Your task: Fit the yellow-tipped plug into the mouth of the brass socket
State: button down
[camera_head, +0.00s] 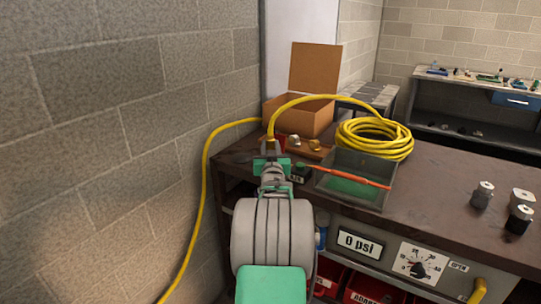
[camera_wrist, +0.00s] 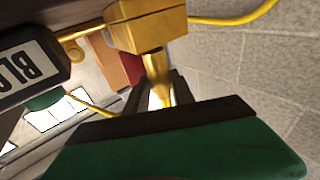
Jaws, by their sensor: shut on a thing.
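My gripper (camera_head: 270,160) is shut on the plug at the end of the yellow hose. In the head view the plug (camera_head: 270,143) is small and stands upright above the green fingers. In the wrist view a gold-yellow block with a tapered stem (camera_wrist: 157,78) shows at the dark-padded green jaw (camera_wrist: 180,135). I cannot tell whether this block is the plug's body or another fitting. A small brass piece (camera_head: 315,145), possibly the socket, sits on a wooden block to the right of the gripper. Its mouth cannot be made out.
The yellow hose coil (camera_head: 374,139) lies on the bench behind a grey tray (camera_head: 350,180) with an orange-red tool across it. An open cardboard box (camera_head: 308,108) stands behind. A brick wall (camera_head: 120,130) is close on the left. Metal fittings (camera_head: 483,195) stand at right.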

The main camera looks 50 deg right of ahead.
notch_tip(320, 180, down, 3)
jog(key=shift+d+f, duration=0.1)
jog(key=shift+f+b, duration=0.3)
jog(key=shift+b, duration=0.2)
jog(key=c, duration=1.1)
grip_release()
jog(key=shift+o, duration=0.2)
